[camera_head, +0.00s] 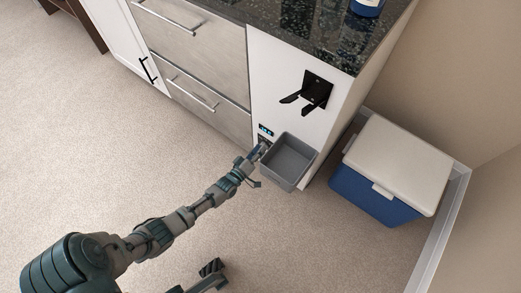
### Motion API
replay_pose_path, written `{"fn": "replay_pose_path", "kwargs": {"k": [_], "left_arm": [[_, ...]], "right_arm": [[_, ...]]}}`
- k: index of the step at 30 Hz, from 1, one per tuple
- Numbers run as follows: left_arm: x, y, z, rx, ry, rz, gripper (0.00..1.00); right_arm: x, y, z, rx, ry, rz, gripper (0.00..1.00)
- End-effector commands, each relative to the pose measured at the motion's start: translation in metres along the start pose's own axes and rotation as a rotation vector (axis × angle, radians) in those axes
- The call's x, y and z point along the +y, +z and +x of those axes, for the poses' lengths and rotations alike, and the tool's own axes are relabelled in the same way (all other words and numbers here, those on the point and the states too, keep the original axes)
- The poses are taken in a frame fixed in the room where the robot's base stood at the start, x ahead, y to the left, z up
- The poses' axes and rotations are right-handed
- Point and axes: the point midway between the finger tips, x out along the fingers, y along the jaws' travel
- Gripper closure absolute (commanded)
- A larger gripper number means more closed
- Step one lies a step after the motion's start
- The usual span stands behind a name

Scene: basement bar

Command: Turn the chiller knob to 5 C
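The chiller front is a white panel (264,75) at the end of the counter. A small lit display (266,131) with blue marks sits low on it; its reading is too small to make out. A dark spot (264,141) just below the display may be the knob, largely hidden by my gripper. My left gripper (258,151) reaches in from the lower left, its tip at or very near that spot, just left of the grey bin. I cannot tell whether its fingers are open or closed, or whether they touch the knob. A dark gripper-like part (212,268) at the bottom edge seems to be my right gripper.
An open grey bin (288,160) is against the panel, close to my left gripper's right. A black bracket (308,91) juts out above. A blue cooler with a white lid (398,163) stands at right. Drawers with bar handles (193,91) lie left. Carpet (110,150) is clear.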

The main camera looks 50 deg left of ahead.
Motion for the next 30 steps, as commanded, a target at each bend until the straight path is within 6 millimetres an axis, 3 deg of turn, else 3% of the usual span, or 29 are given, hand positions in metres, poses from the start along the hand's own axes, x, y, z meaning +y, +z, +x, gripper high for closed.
{"fn": "replay_pose_path", "kwargs": {"k": [9, 13, 24, 30], "left_arm": [[0.001, 0.002, -0.001, -0.002, 0.003, 0.0, 0.4], [0.001, 0.003, -0.01, -0.003, 0.001, 0.0, 0.4], [-0.002, 0.002, -0.088, -0.004, -0.001, -0.002, 0.4], [-0.002, 0.002, -0.114, -0.003, -0.001, -0.002, 0.4]], "right_arm": [[0.0, 0.001, 0.0, 0.0, -0.004, 0.0, 1.0], [-0.001, -0.004, 0.001, 0.004, -0.004, -0.001, 1.0], [-0.001, -0.004, 0.001, 0.004, -0.002, 0.0, 1.0], [-0.001, -0.004, 0.001, 0.004, -0.002, 0.0, 1.0]]}}
